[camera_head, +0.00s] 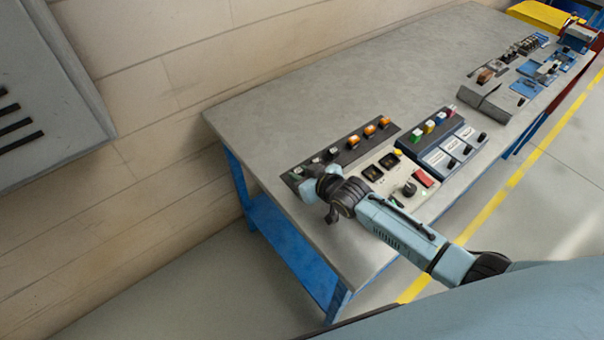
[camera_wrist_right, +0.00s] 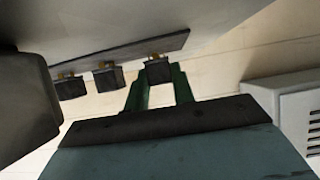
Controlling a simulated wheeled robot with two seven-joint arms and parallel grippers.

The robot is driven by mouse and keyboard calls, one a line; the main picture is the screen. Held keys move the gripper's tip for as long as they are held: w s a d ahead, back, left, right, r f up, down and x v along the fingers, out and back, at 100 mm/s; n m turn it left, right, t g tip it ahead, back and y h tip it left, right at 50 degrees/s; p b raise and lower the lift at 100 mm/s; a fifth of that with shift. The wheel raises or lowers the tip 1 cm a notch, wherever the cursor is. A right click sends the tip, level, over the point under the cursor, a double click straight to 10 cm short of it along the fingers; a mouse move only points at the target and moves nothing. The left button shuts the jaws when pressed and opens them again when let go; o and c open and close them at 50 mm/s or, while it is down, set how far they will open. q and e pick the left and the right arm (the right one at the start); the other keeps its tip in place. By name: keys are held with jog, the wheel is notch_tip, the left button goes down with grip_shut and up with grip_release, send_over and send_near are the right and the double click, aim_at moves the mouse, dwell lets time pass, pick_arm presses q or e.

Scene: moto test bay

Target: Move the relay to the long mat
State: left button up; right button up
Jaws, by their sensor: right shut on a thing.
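The long mat (camera_head: 343,155) is a dark strip on the near part of the bench, bearing several orange and dark blocks in a row. My right gripper (camera_head: 299,172) is at the near left end of this row. In the right wrist view the green fingers of my right gripper (camera_wrist_right: 159,82) are shut on a small dark block, the relay (camera_wrist_right: 158,72), which has a brassy part at its top. The relay is at the mat's strip (camera_wrist_right: 130,53); I cannot tell whether it touches it. My left gripper is not in view.
Two dark blocks (camera_wrist_right: 108,77) stand beside the held one. A light panel (camera_head: 395,178) with a knob and a red piece lies right of the mat, then a blue unit (camera_head: 440,140) with coloured blocks. The bench top (camera_head: 300,95) behind is clear.

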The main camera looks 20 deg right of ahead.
jog(key=shift+f, duration=0.1)
jog(key=shift+f, duration=0.15)
jog(key=o, duration=1)
jog(key=shift+c, duration=0.2)
jog(key=shift+r, duration=0.2)
jog(key=shift+s+r, duration=0.15)
jog(key=shift+s, duration=0.1)
jog(key=p+v, duration=0.2)
jog(key=v, duration=0.9)
jog(key=shift+s+d, duration=0.15)
jog(key=shift+s, duration=0.1)
